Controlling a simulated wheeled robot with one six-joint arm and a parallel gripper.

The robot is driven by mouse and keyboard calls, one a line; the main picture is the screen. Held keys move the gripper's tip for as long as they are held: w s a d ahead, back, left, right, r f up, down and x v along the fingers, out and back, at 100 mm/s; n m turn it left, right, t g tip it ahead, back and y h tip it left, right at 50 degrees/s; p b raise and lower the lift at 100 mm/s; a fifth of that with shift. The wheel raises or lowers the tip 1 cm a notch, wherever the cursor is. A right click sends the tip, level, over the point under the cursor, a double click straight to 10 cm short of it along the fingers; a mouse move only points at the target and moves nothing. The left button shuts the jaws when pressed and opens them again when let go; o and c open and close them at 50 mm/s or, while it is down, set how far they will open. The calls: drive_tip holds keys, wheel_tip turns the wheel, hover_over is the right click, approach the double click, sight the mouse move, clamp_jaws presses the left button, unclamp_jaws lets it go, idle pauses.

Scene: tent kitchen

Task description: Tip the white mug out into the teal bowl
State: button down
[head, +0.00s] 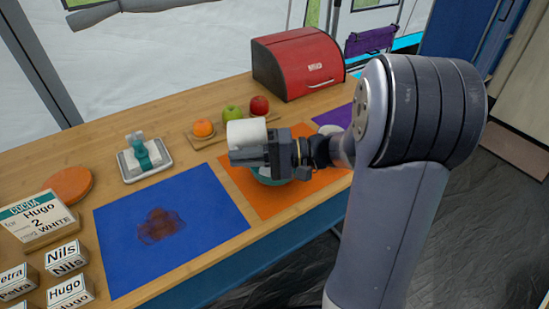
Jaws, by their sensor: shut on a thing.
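The white mug (246,133) is held by my gripper (247,150) above the orange mat (234,177). The mug lies tipped on its side or nearly so; its opening and any contents cannot be seen. The teal bowl (268,181) stands on the orange mat below my gripper, mostly hidden behind the gripper and wrist. Only a small part of its rim and side shows, so its inside cannot be seen.
A blue mat (213,205) with a brown stain lies to the left. A tray (128,175) with a teal item, a fruit board (205,142), a red bread bin (297,64) and name boxes (67,257) stand around. A white round item (330,130) sits near the purple mat (338,116).

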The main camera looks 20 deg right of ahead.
drive_tip(key=shift+d+r+y+b, duration=0.15)
drive_tip(key=shift+r+y+b, duration=0.15)
drive_tip(key=shift+r+y, duration=0.2)
